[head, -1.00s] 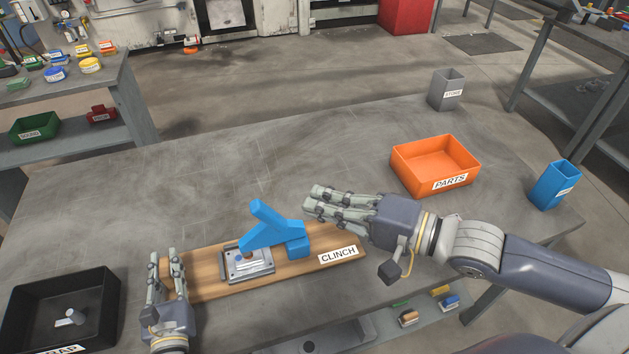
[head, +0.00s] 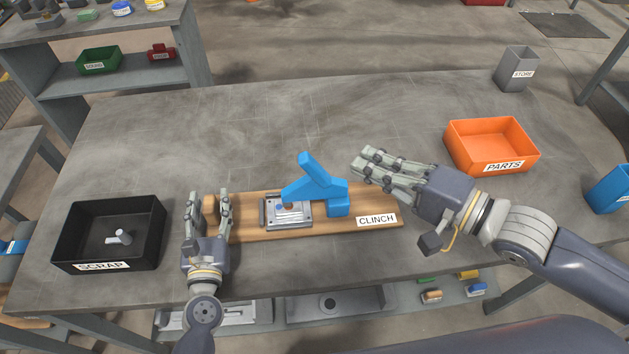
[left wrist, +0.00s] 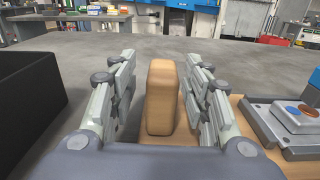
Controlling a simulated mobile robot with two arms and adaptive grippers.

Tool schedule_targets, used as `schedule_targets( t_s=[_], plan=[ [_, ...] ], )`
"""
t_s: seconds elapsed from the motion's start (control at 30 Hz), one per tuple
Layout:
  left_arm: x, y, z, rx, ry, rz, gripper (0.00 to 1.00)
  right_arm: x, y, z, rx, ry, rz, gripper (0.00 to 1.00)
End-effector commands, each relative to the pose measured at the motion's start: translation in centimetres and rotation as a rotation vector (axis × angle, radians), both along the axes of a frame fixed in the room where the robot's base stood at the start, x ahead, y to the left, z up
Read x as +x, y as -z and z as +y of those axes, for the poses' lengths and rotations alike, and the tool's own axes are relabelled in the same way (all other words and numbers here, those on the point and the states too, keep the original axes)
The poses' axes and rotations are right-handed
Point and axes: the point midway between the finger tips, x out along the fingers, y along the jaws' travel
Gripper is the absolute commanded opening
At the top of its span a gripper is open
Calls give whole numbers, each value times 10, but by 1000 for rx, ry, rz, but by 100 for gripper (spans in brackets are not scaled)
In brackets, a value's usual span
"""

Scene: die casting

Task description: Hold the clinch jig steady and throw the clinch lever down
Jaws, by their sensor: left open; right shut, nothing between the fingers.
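The clinch jig is a wooden board (head: 345,228) labelled CLINCH, with a metal plate fixture (head: 290,213) on it. The blue clinch lever (head: 311,170) slants up to the left from its blue base (head: 339,200). My left gripper (head: 210,197) is open at the board's left end. In the left wrist view an upright wooden block (left wrist: 162,97) at that end stands between the left gripper's fingers (left wrist: 163,85), with gaps showing on both sides. My right gripper (head: 363,160) is shut and empty, above the table to the right of the lever and apart from it.
A black SCRAP bin (head: 72,238) with a small grey part in it stands left of my left gripper. An orange PARTS bin (head: 470,150), a grey STORE bin (head: 513,65) and a blue bin (head: 610,190) stand to the right. The table behind the jig is clear.

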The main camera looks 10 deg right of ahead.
Motion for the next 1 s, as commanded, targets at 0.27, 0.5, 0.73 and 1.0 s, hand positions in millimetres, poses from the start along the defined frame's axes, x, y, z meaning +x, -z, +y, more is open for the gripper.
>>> schedule_targets(
  t_s=[0.27, 0.5, 0.73, 1.0],
  plan=[
    [-29, 0, 0, -6, 2, 0, 44, 0, 0, 0, 0, 0, 0, 0],
    [-81, -2, 0, -11, 0, -3, 44, 0, 0, 0, 0, 0, 0, 0],
    [-112, -4, 0, -15, -3, -8, 44, 0, 0, 0, 0, 0, 0, 0],
    [-119, -5, 0, -18, -5, -11, 44, 0, 0, 0, 0, 0, 0, 0]
  ],
)
